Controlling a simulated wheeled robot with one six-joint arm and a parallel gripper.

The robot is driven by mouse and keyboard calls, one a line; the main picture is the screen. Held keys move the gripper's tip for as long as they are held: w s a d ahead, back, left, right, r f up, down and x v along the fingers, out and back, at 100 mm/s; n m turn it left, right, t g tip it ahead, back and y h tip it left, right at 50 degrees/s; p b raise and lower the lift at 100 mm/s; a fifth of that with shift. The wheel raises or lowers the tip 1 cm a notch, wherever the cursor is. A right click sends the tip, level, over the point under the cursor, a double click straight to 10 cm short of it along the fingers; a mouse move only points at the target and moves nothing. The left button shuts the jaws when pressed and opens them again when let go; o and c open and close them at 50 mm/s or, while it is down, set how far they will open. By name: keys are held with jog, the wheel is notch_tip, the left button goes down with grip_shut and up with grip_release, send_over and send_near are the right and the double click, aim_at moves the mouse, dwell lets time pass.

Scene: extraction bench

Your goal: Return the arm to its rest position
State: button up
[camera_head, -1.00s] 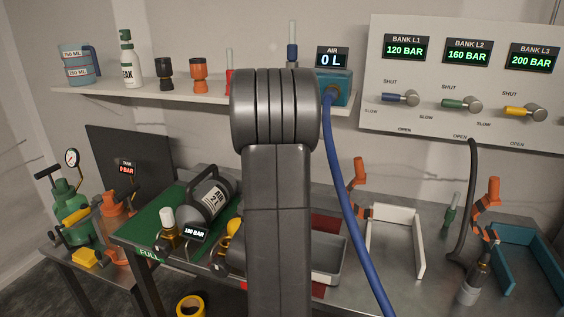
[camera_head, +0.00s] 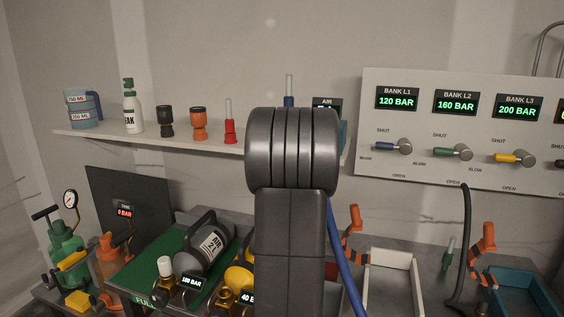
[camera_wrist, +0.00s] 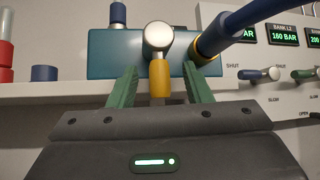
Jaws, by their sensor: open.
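My arm rises through the middle of the head view, its dark grey links in front of the shelf. My gripper shows only in the wrist view (camera_wrist: 160,86), with two green fingers spread apart. The fingertips are close to the box's lower edge. In the head view the gripper is hidden behind my arm, and so is most of the box.
A blue hose (camera_head: 345,268) hangs right of my arm; its collar meets the box in the wrist view (camera_wrist: 205,48). The white shelf (camera_head: 90,137) holds bottles and fittings. A valve panel (camera_head: 372,160) is at the right. Gas cylinders, including a grey one (camera_head: 210,248), crowd the bench below.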

dwell(0.4)
jog(key=b+v, duration=0.4)
jog(key=v, duration=0.9)
jog(key=w+d+r+m+g+h+p, duration=0.3)
jog(key=w+r+m+h+p, duration=0.1)
jog(key=w+r, duration=0.5)
jog(key=shift+m+g+p, duration=0.3)
jog(key=shift+m+p, duration=0.4)
jog(key=shift+m, duration=0.1)
jog(key=shift+d, duration=0.1)
jog(key=shift+s+d, duration=0.1)
